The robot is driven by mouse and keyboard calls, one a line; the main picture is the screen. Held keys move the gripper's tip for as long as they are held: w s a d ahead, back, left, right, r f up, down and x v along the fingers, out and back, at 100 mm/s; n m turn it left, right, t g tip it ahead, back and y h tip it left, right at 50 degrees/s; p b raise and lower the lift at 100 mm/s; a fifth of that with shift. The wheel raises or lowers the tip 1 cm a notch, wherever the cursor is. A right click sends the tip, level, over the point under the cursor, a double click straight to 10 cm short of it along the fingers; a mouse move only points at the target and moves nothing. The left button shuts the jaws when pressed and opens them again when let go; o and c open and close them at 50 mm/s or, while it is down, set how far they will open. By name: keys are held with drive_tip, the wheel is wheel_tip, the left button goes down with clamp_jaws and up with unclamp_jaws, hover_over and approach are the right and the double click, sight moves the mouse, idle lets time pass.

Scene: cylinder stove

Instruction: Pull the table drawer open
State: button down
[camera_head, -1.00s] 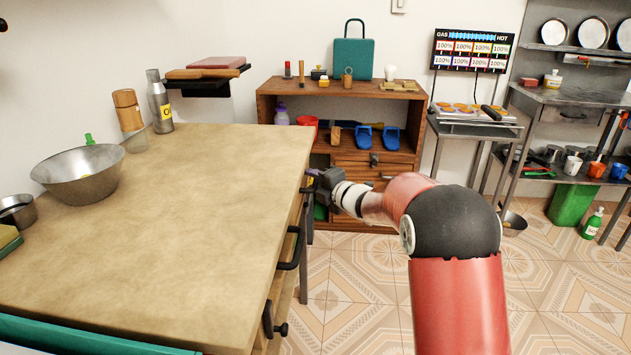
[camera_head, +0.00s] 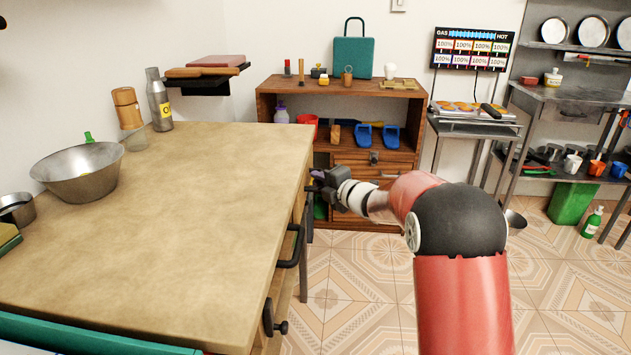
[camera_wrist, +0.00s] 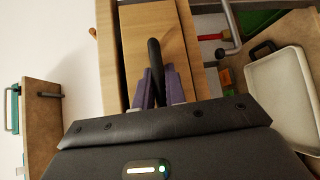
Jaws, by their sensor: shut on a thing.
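The large table (camera_head: 190,210) fills the left of the head view, with its drawer side facing right. My gripper (camera_head: 316,182) is at the far end of that side, low beside the tabletop edge. In the wrist view its purple fingers (camera_wrist: 158,90) are shut on the black drawer handle (camera_wrist: 154,62), one on each side. The handle stands on a light wooden drawer front (camera_wrist: 172,50). A dark gap shows along the left of this front. How far the drawer stands out is hard to tell; the tabletop hides most of it in the head view.
Another black handle (camera_head: 293,246) and a black knob (camera_head: 270,318) stick out nearer on the same table side. A wooden shelf cabinet (camera_head: 345,110) stands behind my gripper. The tiled floor (camera_head: 350,290) right of the table is clear. A pale tray (camera_wrist: 280,85) shows in the wrist view.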

drive_tip(key=d+b, duration=0.1)
drive_tip(key=d, duration=2)
drive_tip(key=shift+s+d, duration=0.3)
drive_tip(key=shift+s, duration=0.05)
drive_tip(key=c, duration=1.5)
unclamp_jaws()
drive_tip(key=shift+o, duration=0.2)
drive_tip(key=b+v, duration=0.1)
drive_tip(key=v, duration=0.7)
drive_tip(key=shift+a, duration=0.1)
